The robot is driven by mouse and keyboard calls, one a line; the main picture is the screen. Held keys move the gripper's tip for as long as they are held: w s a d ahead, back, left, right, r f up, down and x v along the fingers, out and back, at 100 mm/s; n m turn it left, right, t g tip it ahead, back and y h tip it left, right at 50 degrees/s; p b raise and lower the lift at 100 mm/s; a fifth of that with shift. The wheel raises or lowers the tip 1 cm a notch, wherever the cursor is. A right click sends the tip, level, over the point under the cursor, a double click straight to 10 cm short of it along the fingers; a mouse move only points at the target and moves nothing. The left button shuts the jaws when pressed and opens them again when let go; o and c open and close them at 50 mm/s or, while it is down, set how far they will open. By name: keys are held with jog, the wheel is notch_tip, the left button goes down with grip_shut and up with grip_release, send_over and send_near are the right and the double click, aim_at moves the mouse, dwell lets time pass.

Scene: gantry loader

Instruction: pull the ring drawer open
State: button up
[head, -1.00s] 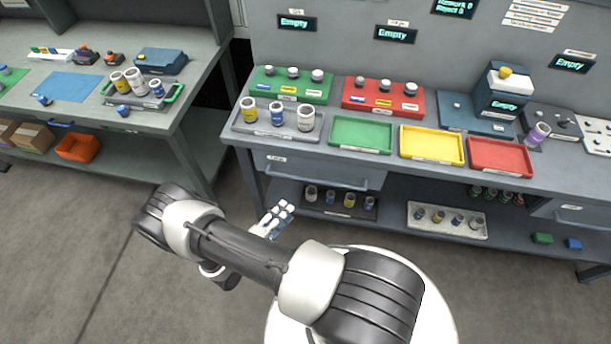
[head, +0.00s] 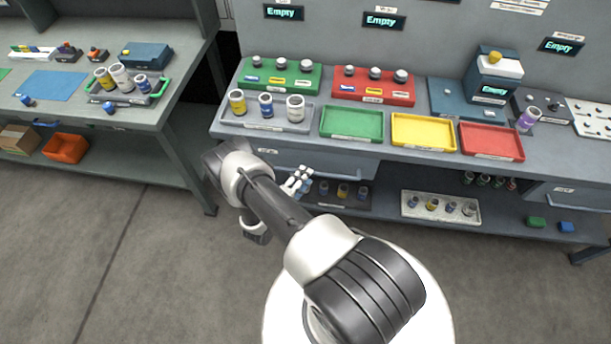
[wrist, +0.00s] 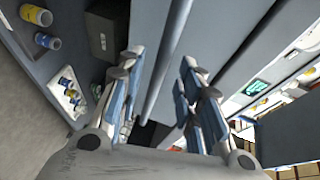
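A grey drawer (head: 335,164) with a long bar handle (head: 352,179) is under the left part of the main bench, and it looks shut. Its label is too small to read, so I cannot tell if it is the ring drawer. My gripper (head: 298,182) is in front of the left half of this drawer, near the handle; my arm hides part of the front. In the wrist view my gripper (wrist: 163,92) has its two fingers apart. A long grey bar (wrist: 168,60), likely the handle, runs between them in the picture; no contact is clear.
A second drawer (head: 565,192) is at the bench's right end. The lower shelf holds a dark tray (head: 325,205) and a white tray (head: 440,218) of small containers. Green (head: 352,136), yellow (head: 424,145) and red (head: 492,155) trays lie on top. The floor at left is clear.

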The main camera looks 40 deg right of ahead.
jog(key=shift+x, duration=0.9)
jog(key=shift+c, duration=0.2)
grip_shut()
